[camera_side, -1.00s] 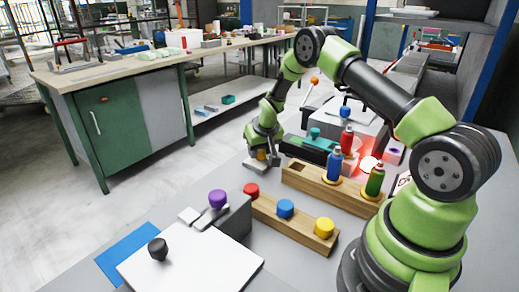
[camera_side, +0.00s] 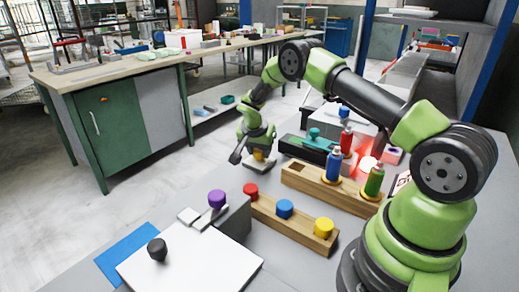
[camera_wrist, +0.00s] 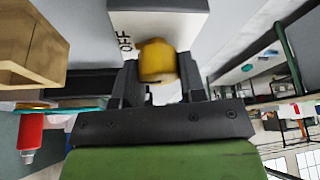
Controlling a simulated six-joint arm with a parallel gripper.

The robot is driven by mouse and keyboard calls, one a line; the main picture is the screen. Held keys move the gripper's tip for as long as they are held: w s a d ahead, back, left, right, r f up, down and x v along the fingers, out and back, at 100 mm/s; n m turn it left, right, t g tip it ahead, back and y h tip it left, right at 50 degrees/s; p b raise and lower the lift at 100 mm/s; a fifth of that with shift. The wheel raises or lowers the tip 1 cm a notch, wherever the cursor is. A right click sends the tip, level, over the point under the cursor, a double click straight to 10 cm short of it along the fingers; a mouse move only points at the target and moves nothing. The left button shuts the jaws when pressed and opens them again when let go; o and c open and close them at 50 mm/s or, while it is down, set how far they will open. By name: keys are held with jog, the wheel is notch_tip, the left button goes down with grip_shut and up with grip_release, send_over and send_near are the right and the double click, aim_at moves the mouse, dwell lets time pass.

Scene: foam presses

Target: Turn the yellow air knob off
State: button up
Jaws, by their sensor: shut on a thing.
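The yellow air knob (camera_wrist: 157,60) sits between the two dark fingers of my gripper (camera_wrist: 160,72) in the wrist view. It stands on a white block (camera_wrist: 185,22) with the word OFF printed to the left of the knob. In the side view my gripper (camera_side: 259,160) is low at the far edge of the grey table, and a little of the yellow knob (camera_side: 259,155) shows under it. My gripper is shut on the knob. The knob's pointer is hidden, so its setting cannot be read.
A wooden rack (camera_side: 333,190) with a blue bottle (camera_side: 334,164) and a green bottle (camera_side: 374,181) stands right of my gripper. A wooden strip (camera_side: 263,211) with red, blue and yellow knobs lies nearer. A white board (camera_side: 205,262) lies front left.

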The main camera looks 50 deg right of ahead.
jog(key=shift+m, duration=0.6)
jog(key=o, duration=0.9)
jog(key=v, duration=1)
jog(key=shift+w, duration=0.1)
